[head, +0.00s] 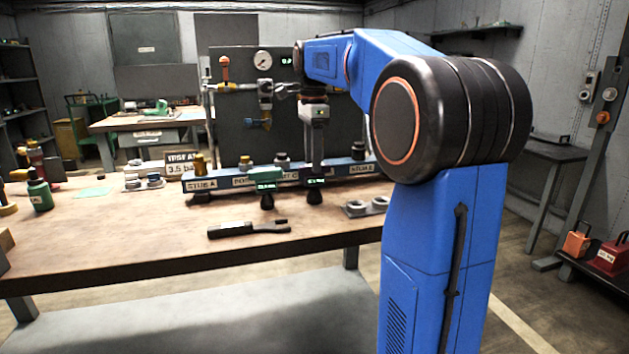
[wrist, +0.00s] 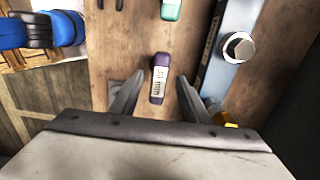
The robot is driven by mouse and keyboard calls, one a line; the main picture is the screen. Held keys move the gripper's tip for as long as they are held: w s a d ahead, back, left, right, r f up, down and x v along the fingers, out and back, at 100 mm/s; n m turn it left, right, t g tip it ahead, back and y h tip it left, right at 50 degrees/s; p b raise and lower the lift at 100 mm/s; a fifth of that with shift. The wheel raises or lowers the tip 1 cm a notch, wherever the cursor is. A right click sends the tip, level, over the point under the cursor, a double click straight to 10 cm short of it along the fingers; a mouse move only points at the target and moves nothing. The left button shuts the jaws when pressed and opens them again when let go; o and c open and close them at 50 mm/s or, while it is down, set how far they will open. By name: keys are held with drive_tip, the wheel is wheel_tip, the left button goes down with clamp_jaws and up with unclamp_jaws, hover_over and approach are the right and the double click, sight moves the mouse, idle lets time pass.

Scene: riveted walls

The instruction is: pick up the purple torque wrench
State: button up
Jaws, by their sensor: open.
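The purple torque wrench (wrist: 159,72) shows in the wrist view as a dark purple body with a pale display, lying between my two fingers with a gap on each side. In the head view it is the dark tool with a lit display (head: 315,187) at the front of the rail. My gripper (wrist: 160,82) is open and empty, pointing down over the wrench. In the head view my gripper (head: 314,160) is just above it. I cannot tell how far the fingertips are from the bench.
A green tool (head: 266,187) with a display stands left of the purple one. The blue rail (head: 228,184) runs behind, with fittings. A black tool (head: 247,229) lies in front on the bench (head: 130,230). A grey holder (head: 357,210) sits to the right.

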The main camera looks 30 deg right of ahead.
sight(315, 183)
drive_tip(key=shift+s+d+f, duration=0.1)
drive_tip(key=shift+f, duration=1.15)
drive_tip(key=shift+d+f, duration=0.1)
drive_tip(key=shift+f, duration=1.15)
clamp_jaws()
